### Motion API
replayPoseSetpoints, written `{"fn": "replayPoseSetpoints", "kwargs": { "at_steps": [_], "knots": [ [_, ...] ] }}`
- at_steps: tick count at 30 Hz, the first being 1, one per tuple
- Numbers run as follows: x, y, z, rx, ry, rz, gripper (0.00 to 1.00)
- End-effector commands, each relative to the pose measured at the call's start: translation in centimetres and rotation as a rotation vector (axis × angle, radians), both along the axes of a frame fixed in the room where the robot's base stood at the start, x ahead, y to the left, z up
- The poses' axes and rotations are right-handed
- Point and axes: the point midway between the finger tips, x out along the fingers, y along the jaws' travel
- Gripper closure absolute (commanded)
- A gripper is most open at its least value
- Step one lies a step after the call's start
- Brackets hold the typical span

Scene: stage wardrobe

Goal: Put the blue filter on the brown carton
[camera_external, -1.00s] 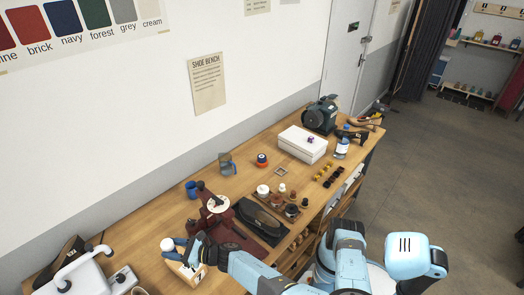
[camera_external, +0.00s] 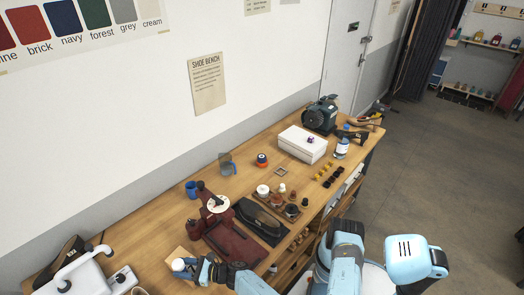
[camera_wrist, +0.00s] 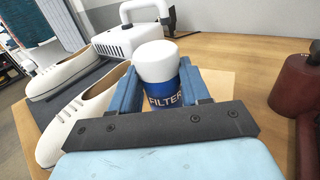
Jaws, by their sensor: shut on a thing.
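The blue filter (camera_wrist: 163,82) is a canister with a white top and a blue band lettered "FILTER". It stands upright between the blue fingers of my gripper (camera_wrist: 165,90), which is shut on it. In the external view the filter's white top (camera_external: 179,264) shows at the bottom, left of my gripper (camera_external: 193,269). A tan, flat-topped surface, seemingly the brown carton (camera_wrist: 218,82), shows behind and right of the filter; its edge (camera_external: 177,252) also shows in the external view. The filter's base is hidden, so I cannot tell whether it touches the carton.
White shoes (camera_wrist: 75,80) and a white machine with a handle (camera_wrist: 138,32) are left of and behind the filter. A dark red stand (camera_external: 228,238) is close on the right.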

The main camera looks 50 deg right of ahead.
Motion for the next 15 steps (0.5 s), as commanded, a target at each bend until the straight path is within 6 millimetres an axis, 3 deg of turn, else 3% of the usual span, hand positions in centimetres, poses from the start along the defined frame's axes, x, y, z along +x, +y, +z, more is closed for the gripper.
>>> {"fn": "replayPoseSetpoints", "kwargs": {
  "at_steps": [9,10,15],
  "knots": [
    [0.00,0.01,-0.16,0.001,-0.001,0.000,0.86],
    [0.00,0.01,-0.13,0.001,0.000,0.000,0.51],
    [0.00,0.01,-0.11,0.001,0.000,0.000,0.35]
  ]
}}
